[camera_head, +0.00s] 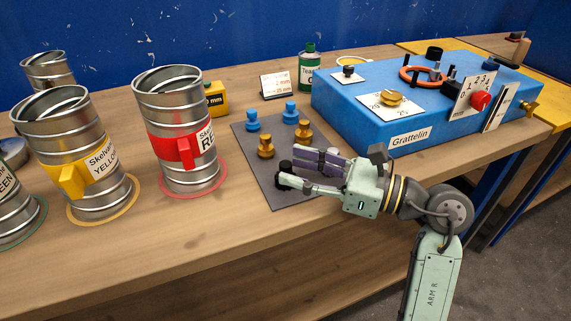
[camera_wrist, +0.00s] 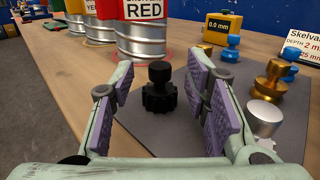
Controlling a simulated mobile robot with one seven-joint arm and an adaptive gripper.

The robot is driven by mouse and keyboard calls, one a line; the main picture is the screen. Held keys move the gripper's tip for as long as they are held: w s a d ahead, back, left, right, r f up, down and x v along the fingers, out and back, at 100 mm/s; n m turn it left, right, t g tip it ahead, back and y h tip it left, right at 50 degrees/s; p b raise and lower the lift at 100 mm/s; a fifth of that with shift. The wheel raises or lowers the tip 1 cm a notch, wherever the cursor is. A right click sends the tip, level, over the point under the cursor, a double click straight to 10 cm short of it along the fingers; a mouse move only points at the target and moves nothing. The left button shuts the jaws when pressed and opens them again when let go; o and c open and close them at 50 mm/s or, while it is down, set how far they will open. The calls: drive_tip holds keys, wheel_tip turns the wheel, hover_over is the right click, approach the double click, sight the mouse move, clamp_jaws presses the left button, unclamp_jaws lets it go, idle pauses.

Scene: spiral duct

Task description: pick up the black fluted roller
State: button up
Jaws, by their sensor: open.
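The black fluted roller (camera_wrist: 158,97) stands upright on a dark grey mat (camera_wrist: 180,137), with a narrower knob on top. In the head view, the roller (camera_head: 285,166) is partly hidden by my gripper. My gripper (camera_head: 290,169) is open and low over the mat's front part, reaching in from the right. In the wrist view, my gripper (camera_wrist: 160,82) has a purple-padded finger on each side of the roller's line, with visible gaps. Whether the roller is fully between the pads or just beyond them is hard to tell.
Brass pieces (camera_head: 265,147) and blue pieces (camera_head: 290,113) stand on the mat nearby; in the wrist view they are right of my right finger. A silver piece (camera_wrist: 264,118) stands closest to it. A red-labelled duct (camera_head: 180,135) is left, the blue Grattelin box (camera_head: 340,105) right.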

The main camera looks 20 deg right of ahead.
sight(285, 164)
drive_tip(key=shift+p+x, duration=0.4)
drive_tip(key=shift+x, duration=1.15)
drive_tip(key=shift+c, duration=0.3)
clamp_jaws()
